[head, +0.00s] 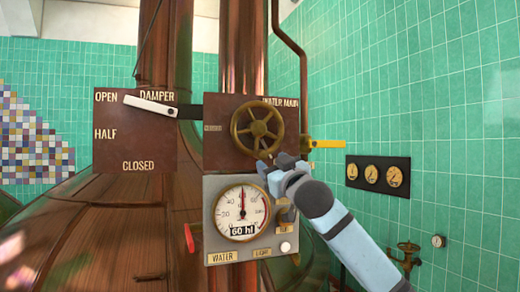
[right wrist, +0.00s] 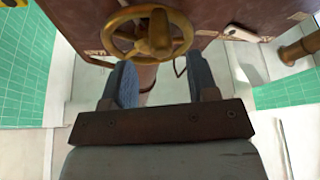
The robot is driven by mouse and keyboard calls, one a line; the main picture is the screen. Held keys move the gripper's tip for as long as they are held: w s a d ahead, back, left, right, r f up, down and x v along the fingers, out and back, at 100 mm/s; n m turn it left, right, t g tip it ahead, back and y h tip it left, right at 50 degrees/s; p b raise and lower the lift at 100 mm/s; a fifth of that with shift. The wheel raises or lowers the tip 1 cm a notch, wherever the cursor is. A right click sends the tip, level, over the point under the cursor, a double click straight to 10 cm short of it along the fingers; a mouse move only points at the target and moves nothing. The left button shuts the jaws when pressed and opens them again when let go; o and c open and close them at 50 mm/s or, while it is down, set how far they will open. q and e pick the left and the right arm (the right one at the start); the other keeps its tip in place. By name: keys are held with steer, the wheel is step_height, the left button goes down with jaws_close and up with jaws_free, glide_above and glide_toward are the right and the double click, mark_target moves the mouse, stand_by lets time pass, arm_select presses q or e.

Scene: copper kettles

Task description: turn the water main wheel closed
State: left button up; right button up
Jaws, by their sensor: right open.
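The water main wheel (head: 257,128) is a brass spoked handwheel on a dark brown panel, under the label WATER MAIN. My right gripper (head: 272,166) is at the wheel's lower right edge in the head view. In the right wrist view the wheel (right wrist: 150,35) lies just beyond my two blue-grey fingertips (right wrist: 164,72). The fingers stand apart with nothing between them, so the gripper is open. I cannot tell whether a finger touches the rim. My left gripper is not in view.
A damper panel (head: 112,135) with a white-handled lever (head: 150,106) is left of the wheel. A grey gauge box (head: 218,188) sits below it, with a red lever (head: 189,238) at its left. A yellow handle (head: 328,144) sticks out at right.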

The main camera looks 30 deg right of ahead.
mark_target(264, 158)
steer(key=p+x, duration=0.2)
steer(key=x, duration=0.4)
steer(key=shift+w+r, duration=0.15)
steer(key=shift+w, duration=0.2)
jaws_close()
